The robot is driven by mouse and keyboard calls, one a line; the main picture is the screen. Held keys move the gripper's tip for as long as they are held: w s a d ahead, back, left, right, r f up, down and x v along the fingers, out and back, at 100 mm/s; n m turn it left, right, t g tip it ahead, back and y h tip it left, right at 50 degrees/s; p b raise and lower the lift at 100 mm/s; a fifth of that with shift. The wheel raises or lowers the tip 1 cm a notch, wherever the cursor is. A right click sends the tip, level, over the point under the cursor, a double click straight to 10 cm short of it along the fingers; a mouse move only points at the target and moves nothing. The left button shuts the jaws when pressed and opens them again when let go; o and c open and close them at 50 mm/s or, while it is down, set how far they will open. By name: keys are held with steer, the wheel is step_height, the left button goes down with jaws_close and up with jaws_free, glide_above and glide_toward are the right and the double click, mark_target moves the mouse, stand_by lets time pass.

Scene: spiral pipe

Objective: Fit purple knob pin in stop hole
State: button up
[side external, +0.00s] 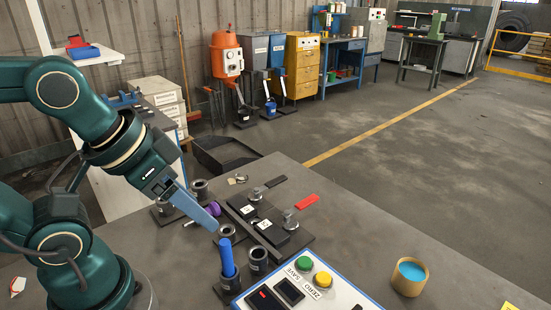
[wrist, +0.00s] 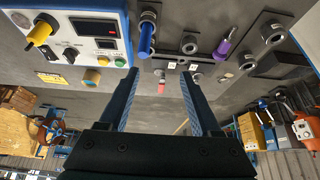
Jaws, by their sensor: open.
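The purple knob pin (side external: 214,209) shows partly behind my gripper in the side view. In the wrist view the purple pin (wrist: 223,47) seems to lie on the table, its thin end pointing up the picture, between dark round sockets. My gripper (side external: 209,221) is above the table near the pin. In the wrist view my gripper (wrist: 158,78) has its fingers wide apart with nothing between them, and the purple pin is beyond the right finger. Several dark sockets, such as one (wrist: 188,46) left of the pin, stand on black plates; I cannot tell which is the stop hole.
A blue pin (side external: 227,258) stands upright in a socket beside another socket (side external: 258,259). A control box (side external: 300,285) with green and yellow buttons is at the front. The table's right side is mostly clear.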

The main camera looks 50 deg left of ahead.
step_height(320, 180, up, 4)
steer(key=w+a+f+m+g, duration=0.1)
steer(key=w+a+m+g, duration=0.1)
steer(key=w, duration=0.1)
steer(key=n+g, duration=0.2)
steer(key=g, duration=0.6)
glide_above(208, 209)
steer(key=w, duration=0.3)
steer(key=f, duration=1.3)
steer(key=shift+s, duration=0.2)
steer(key=shift+s+a+f, duration=0.15)
steer(key=shift+s+f, duration=0.2)
steer(key=shift+f, duration=0.25)
steer(key=shift+x, duration=2.2)
